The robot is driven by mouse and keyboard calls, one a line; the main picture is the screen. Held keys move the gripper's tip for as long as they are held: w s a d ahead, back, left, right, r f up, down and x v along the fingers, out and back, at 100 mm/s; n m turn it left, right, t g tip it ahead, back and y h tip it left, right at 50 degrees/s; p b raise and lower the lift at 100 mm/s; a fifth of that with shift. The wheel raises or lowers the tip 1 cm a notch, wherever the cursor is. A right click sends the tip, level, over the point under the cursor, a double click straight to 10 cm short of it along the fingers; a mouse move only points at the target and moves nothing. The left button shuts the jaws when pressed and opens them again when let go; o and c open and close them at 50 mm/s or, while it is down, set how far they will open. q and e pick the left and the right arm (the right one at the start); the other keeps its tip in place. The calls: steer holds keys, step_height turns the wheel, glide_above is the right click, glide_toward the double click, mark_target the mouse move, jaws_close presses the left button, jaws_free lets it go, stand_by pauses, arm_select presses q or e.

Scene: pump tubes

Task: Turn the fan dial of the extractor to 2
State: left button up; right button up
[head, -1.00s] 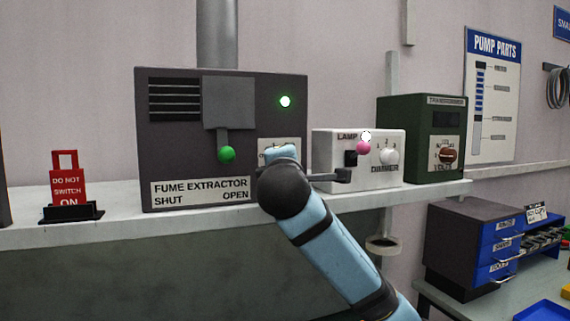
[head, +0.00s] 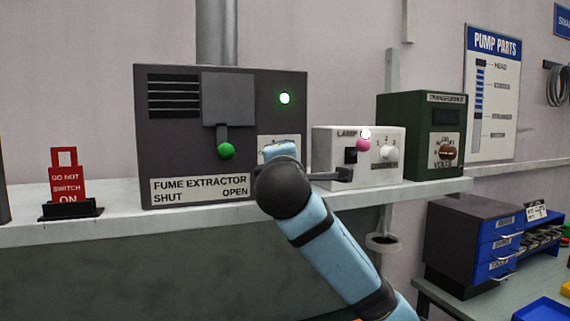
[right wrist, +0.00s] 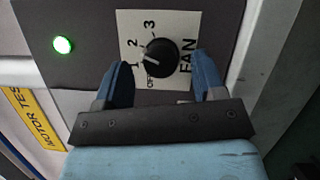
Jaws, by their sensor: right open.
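The fume extractor (head: 180,130) is a dark grey box on the shelf with a lit green lamp and a green-knobbed lever. Its fan dial (right wrist: 162,57) is a round black knob on a white plate (right wrist: 182,25) marked OFF, 1, 2, 3 and FAN. The knob's pale mark points toward the 1 and OFF side; exactly which I cannot tell. My right gripper (right wrist: 163,66) is open, with one blue finger on each side of the knob; contact cannot be told. In the head view my right arm covers the dial and most of the gripper. My left gripper is out of view.
A white lamp dimmer box (head: 328,142) with a pink-knobbed switch stands close right of my right wrist. A green transformer (head: 392,130) stands beyond it.

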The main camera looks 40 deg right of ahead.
steer(key=b+v, duration=0.1)
steer(key=v, duration=1.1)
steer(key=shift+s, duration=0.2)
steer(key=shift+a, duration=0.1)
